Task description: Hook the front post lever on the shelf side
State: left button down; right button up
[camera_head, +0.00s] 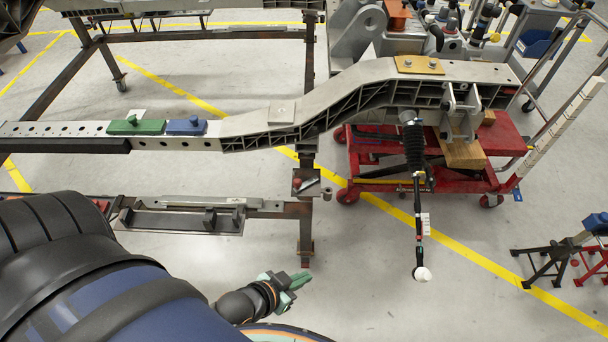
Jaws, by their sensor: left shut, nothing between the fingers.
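The front post (305,222) of the dark fixture frame stands in the middle of the view, at the right end of the low shelf (262,210). A small bracket (308,183) with a short light lever-like piece sits on the post near shelf height; whether the lever is hooked is too small to tell. My left gripper (299,281), with green fingers, is shut and empty. It is low in the view, just below and left of the post's foot in the picture, apart from the post and lever. My right gripper is not in view.
A long grey chassis rail (240,125) runs across above, carrying green (137,127) and blue (186,126) blocks. A red cart (365,178) stands right of the post, and a black strut (414,150) hangs from the rail.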

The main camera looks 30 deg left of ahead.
pick_arm(q)
jog(key=shift+w+d, duration=0.1)
jog(key=shift+d, duration=0.05)
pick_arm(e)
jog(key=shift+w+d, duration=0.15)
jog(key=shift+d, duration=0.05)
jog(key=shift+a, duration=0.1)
